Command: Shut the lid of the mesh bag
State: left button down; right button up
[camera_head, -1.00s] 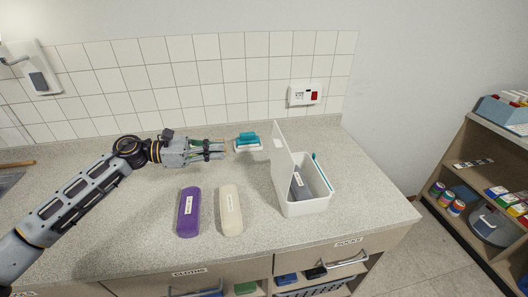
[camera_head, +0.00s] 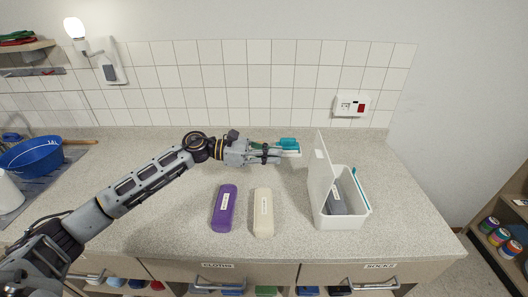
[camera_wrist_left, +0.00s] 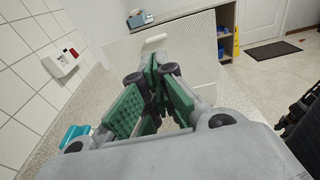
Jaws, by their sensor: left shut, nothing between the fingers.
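A white box (camera_head: 340,212) stands on the right of the counter, in the place of a mesh bag. Its lid (camera_head: 321,172) is open, standing nearly upright on the box's left side. In the wrist view the lid (camera_wrist_left: 192,38) is a pale, finely dotted panel ahead of the fingers. A grey item (camera_head: 335,201) and a teal stick (camera_head: 360,189) are in the box. My left gripper (camera_head: 280,153) is shut and empty, left of the lid with a small gap; its fingers (camera_wrist_left: 155,90) show in the wrist view.
A teal item (camera_head: 288,143) on a white dish lies just behind my left fingertips. A purple case (camera_head: 223,209) and a cream case (camera_head: 263,213) lie in front of the arm. A wall box (camera_head: 350,105) is behind. The counter right of the box is clear.

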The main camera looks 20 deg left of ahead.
pick_arm(q)
jog(key=r+p+x, duration=0.1)
jog(key=p+x, duration=0.1)
jog(key=x, duration=0.7)
jog(key=shift+d+f+p, duration=0.2)
jog(key=shift+f+p, duration=0.2)
jog(key=shift+f, duration=0.05)
pick_arm(e)
jog(key=shift+s+a+r, duration=0.15)
jog(key=shift+a+r, duration=0.1)
jog(key=shift+r, duration=0.25)
jog(key=shift+s+a+r, duration=0.2)
jog(key=shift+a+r, duration=0.05)
jog(key=shift+r, duration=0.3)
jog(key=shift+s+a+r, duration=0.15)
jog(key=shift+a+r, duration=0.1)
jog(key=shift+r, duration=0.25)
pick_arm(q)
jog(key=shift+w+d, duration=0.1)
jog(key=shift+w, duration=0.05)
pick_arm(e)
jog(key=shift+s+r, duration=0.1)
jog(key=shift+s, duration=0.1)
